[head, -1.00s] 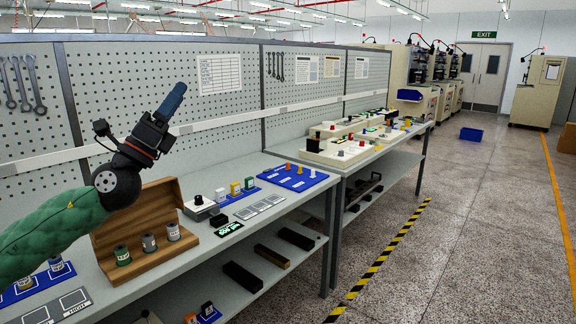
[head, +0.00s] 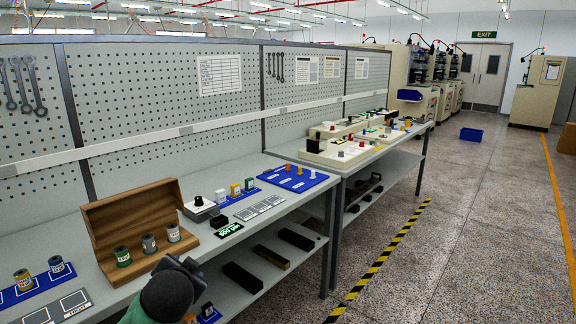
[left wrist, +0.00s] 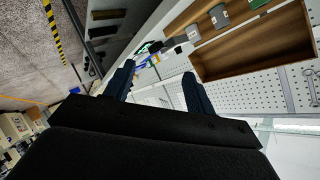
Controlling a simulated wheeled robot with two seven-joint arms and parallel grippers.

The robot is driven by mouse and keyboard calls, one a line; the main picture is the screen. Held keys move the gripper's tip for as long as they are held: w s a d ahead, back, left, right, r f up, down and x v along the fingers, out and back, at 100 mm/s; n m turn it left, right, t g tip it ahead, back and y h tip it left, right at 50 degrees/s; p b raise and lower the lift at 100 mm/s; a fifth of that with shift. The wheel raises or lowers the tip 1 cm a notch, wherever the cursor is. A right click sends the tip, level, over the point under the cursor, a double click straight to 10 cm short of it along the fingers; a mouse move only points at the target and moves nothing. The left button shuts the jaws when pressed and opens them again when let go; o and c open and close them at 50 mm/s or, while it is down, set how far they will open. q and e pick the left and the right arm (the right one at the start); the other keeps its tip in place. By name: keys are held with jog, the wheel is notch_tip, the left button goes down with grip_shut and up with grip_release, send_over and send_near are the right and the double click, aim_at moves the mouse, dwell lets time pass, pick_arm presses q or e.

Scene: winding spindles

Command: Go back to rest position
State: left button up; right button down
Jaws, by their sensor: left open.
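My left gripper (head: 186,268) is at the bottom of the head view, low in front of the bench edge, seen from behind and partly cut off. In the left wrist view its two dark blue fingers (left wrist: 157,70) are spread apart with nothing between them. My right gripper is in neither view. An open wooden box (head: 132,215) stands on the bench beyond the left gripper. It holds a green-labelled spool (head: 122,256), a grey spool (head: 149,243) and another pale spool (head: 173,232), all upright.
A blue mat (head: 40,287) with a yellow spool and a blue spool lies at the left. A small device (head: 201,208) and a blue tray (head: 300,178) stand further right on the bench. A lower shelf holds dark bars (head: 243,277).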

pick_arm(q)
jog(key=s+d+f+n+g+h, duration=0.1)
jog(key=s+d+f+g, duration=0.2)
jog(key=s+f, duration=0.8)
jog(key=s+d+f+n+g+h, duration=0.1)
jog(key=s+d+f+g+h, duration=0.1)
jog(key=s+f, duration=0.9)
jog(key=s+d+f+n+g+h, duration=0.1)
jog(key=s+d+f+g, duration=0.4)
jog(key=s+f, duration=0.6)
jog(key=s, duration=0.3)
jog(key=shift+d+f+n+p, duration=0.2)
jog(key=shift+f+n+p, duration=0.05)
jog(key=shift+n+p, duration=0.1)
jog(key=shift+s, duration=0.1)
